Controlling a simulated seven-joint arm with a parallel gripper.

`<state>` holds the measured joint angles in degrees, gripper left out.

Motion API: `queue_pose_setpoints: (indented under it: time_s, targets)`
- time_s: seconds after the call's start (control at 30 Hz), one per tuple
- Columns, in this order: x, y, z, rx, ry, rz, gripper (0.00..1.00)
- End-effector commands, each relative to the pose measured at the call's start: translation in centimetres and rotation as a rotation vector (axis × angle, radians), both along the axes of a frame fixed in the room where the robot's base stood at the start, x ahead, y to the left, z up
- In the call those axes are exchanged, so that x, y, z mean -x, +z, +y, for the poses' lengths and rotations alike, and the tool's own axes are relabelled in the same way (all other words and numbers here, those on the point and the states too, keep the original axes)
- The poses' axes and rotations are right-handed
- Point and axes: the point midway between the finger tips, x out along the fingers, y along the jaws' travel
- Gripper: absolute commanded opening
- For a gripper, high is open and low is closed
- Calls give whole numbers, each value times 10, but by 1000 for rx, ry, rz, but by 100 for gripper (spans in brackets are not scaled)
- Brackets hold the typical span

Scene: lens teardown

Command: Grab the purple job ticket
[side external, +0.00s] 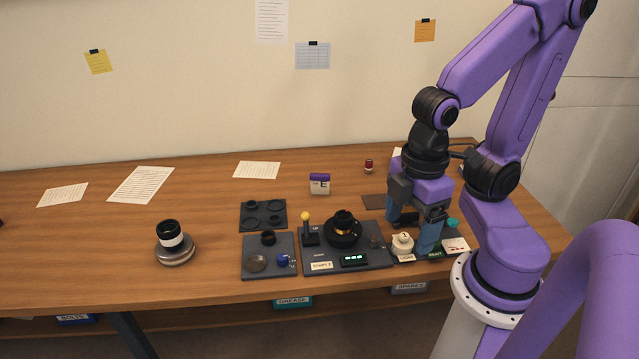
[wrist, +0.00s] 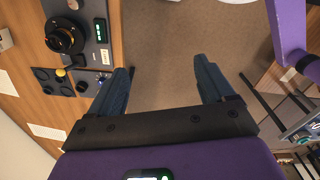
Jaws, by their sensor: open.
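The job ticket (side external: 320,184) is a small white block with a purple top edge and a dark letter E. It stands upright on the table in the side view, behind the black lens assembly. In the wrist view a pale object (wrist: 5,38) at the left edge may be the ticket, but it is cut off. My gripper (side external: 410,228) is well right of the ticket and nearer the front, by the white round part. In the wrist view my gripper (wrist: 162,68) has its blue fingers wide apart, with nothing between them but the floor below.
The black lens assembly (side external: 343,231) and a yellow-knobbed lever (side external: 305,217) stand in front of the ticket. A dark four-well tray (side external: 276,204) lies to its left. A white round part (side external: 402,245) is close to my fingers. Table (side external: 215,205) around the ticket is mostly clear.

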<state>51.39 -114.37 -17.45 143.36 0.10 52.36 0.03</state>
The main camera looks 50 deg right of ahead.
Motion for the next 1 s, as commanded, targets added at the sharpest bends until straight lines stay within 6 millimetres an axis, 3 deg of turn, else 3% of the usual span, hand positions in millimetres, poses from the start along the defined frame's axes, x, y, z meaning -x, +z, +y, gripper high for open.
queue_pose_setpoints:
  time_s: [0.03, 0.07, 0.1, 0.47, 0.57, 1.0]
  targets:
    - [0, 0, 0, 0, 0, 0, 85]
    - [0, 0, 0, 0, 0, 0, 95]
    - [0, 0, 0, 0, 0, 0, 96]
    - [-9, -4, -4, 44, 8, -13, 96]
    - [-29, -13, -12, 141, 33, -41, 96]
    - [-166, -52, -77, 791, 324, -127, 96]
